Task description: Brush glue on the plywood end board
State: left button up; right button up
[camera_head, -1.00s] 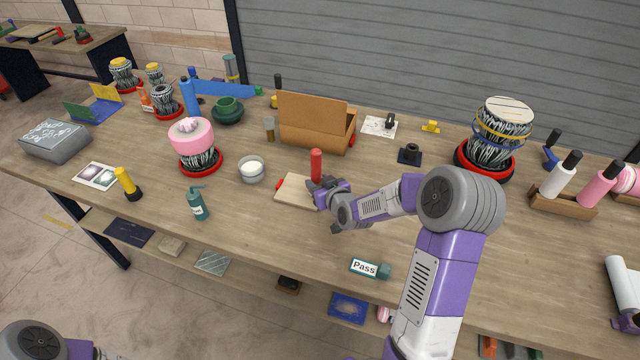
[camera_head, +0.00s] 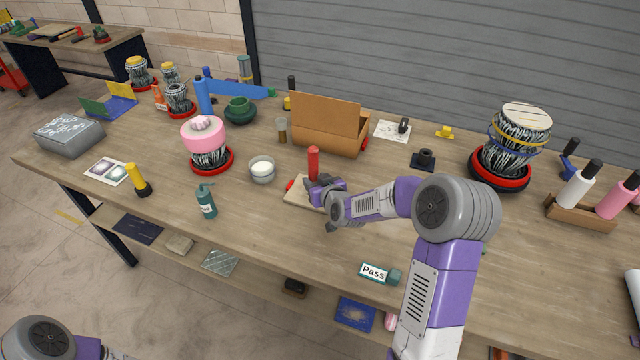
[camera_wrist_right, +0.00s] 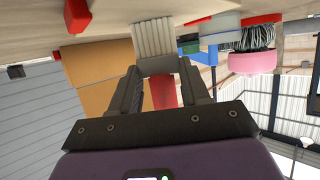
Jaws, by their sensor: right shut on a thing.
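My right gripper (camera_head: 314,184) is shut on a brush with an upright red handle (camera_head: 314,160). In the right wrist view the gripper (camera_wrist_right: 163,88) grips the red handle (camera_wrist_right: 164,92), and the brush's pale, wide bristles (camera_wrist_right: 153,38) show beyond it. The pale plywood board (camera_head: 299,197) lies on the bench under the brush, partly hidden by my gripper. The bristles are at or just above the board; contact is not clear. A bowl with white contents (camera_head: 262,169), likely glue, stands left of the board. My left gripper is out of view.
A brown open box (camera_head: 325,128) stands behind the board. A "Pass" tag (camera_head: 374,272) lies near the front edge. The bench between board and tag is mostly clear.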

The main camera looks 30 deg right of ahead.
jog(key=shift+w+a, duration=0.95)
jog(key=shift+w, duration=0.05)
jog(key=shift+w+a+f, duration=0.1)
jog(key=shift+w+a, duration=0.8)
jog(key=shift+w, duration=0.15)
jog(key=shift+s, duration=0.1)
